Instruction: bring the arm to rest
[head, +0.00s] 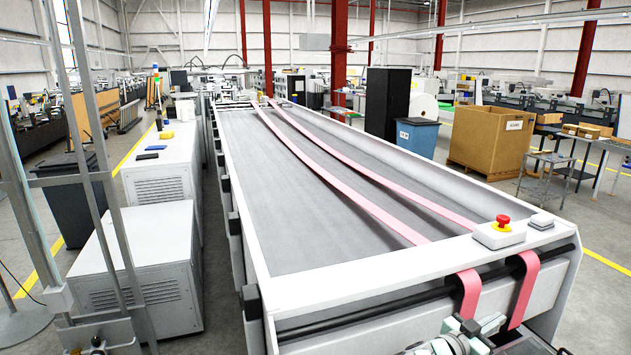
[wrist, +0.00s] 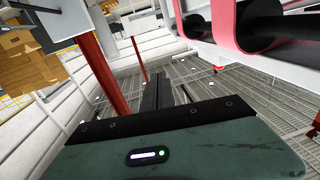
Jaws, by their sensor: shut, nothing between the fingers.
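In the wrist view my gripper (wrist: 158,76) shows as two dark fingers side by side, reaching out from a green housing with a small lit panel. The fingers are shut with nothing between them. They point past the end of the folder gluer into open space. The folder gluer (head: 250,180) is a long grey machine bed in the head view, with two pink belts (head: 345,200) along it. The belts also loop around a dark roller in the wrist view (wrist: 222,22), above and right of the fingers.
A red emergency button (head: 502,222) sits on the machine's near right corner. White cabinets (head: 140,255) stand along its left side. A cardboard box (head: 490,138), a blue bin (head: 417,137) and a metal table (head: 545,165) stand to the right. Floor at far right is clear.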

